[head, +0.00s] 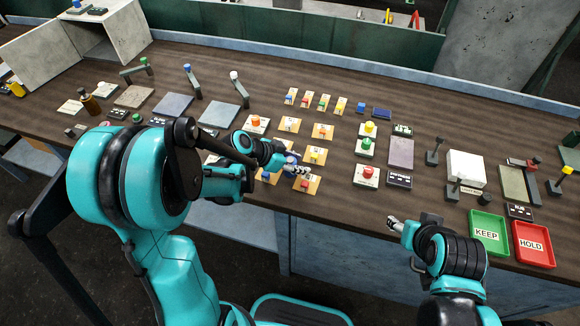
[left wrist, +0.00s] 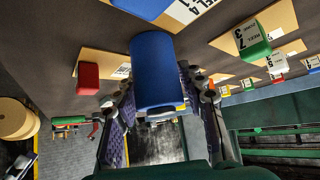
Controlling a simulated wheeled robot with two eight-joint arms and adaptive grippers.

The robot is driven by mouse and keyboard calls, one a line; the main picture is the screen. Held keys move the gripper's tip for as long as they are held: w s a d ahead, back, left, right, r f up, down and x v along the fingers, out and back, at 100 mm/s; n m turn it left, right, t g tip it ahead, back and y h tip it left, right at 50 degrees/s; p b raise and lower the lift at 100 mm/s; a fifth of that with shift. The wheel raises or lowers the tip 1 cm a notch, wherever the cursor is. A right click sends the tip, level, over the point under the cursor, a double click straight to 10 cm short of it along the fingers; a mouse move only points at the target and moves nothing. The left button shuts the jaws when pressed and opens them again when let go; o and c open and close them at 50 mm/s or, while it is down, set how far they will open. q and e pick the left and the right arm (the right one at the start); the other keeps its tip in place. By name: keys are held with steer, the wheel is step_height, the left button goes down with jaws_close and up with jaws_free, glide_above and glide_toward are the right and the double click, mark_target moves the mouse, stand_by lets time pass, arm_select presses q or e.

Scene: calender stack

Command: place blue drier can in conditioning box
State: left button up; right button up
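A blue can (left wrist: 156,70) stands between the two fingers of my left gripper (left wrist: 155,82) in the left wrist view. The finger pads lie along both its sides and appear shut on it. In the head view my left gripper (head: 302,170) is over the orange cards near the table's front edge, and the arm hides part of that area. My right gripper (head: 393,222) is in front of the table edge; its finger gap is too small to read. A pale open-sided box (head: 130,25) stands at the far left; I cannot read a label naming it the conditioning box.
A red block (left wrist: 88,78) sits on a card close beside the blue can, and a green block (left wrist: 250,40) is farther right. Green (head: 489,247) and red (head: 534,257) trays lie at the right. Grey plates and upright levers occupy the table's left part.

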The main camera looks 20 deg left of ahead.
arm_select(q)
jaws_close()
steer(key=shift+r, duration=0.1)
